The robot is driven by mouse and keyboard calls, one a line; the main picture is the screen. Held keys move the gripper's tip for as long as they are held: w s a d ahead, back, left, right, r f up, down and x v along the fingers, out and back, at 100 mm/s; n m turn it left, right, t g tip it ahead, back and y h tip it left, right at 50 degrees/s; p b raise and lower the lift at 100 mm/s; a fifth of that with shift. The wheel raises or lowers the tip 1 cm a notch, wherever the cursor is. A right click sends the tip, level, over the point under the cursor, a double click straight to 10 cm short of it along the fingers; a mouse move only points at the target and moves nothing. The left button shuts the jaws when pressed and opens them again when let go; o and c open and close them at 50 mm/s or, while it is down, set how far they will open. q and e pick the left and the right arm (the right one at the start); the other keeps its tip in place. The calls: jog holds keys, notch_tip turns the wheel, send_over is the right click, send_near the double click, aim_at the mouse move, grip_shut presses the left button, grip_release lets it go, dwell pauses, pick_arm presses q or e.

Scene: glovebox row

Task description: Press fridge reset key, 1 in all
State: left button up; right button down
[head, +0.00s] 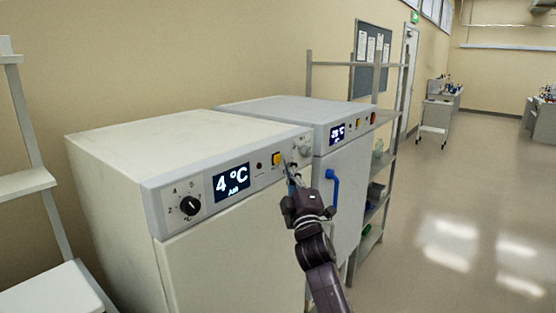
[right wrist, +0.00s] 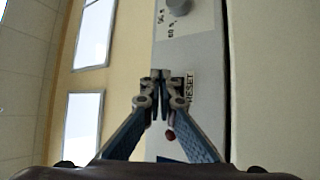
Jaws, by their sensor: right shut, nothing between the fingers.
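The near white fridge (head: 235,240) has a front panel with a "4 °C" display (head: 231,181), and a yellow key (head: 277,159) sits right of a small dark red lamp (head: 259,165). My right gripper (head: 292,180) is shut and empty, in front of the panel, slightly below and right of the yellow key. In the right wrist view the shut fingertips (right wrist: 160,75) are beside the "RESET" label (right wrist: 190,88). The key does not show there; the fingers may hide it. I cannot tell whether they touch the panel. My left gripper is not in view.
A black dial (head: 190,205) and a grey knob (head: 305,149) are on the same panel. A second unit (head: 343,150) with its own display and a blue handle (head: 332,186) stands close behind. A metal rack (head: 385,160) is beyond it; open floor (head: 470,200) lies to the right.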

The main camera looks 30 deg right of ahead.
jog(key=s, duration=0.1)
jog(key=s+d+p, duration=0.1)
jog(key=s, duration=0.2)
jog(key=shift+s+d+p, duration=0.2)
jog(key=shift+d+p, duration=0.15)
jog(key=shift+d, duration=0.05)
dwell(0.5)
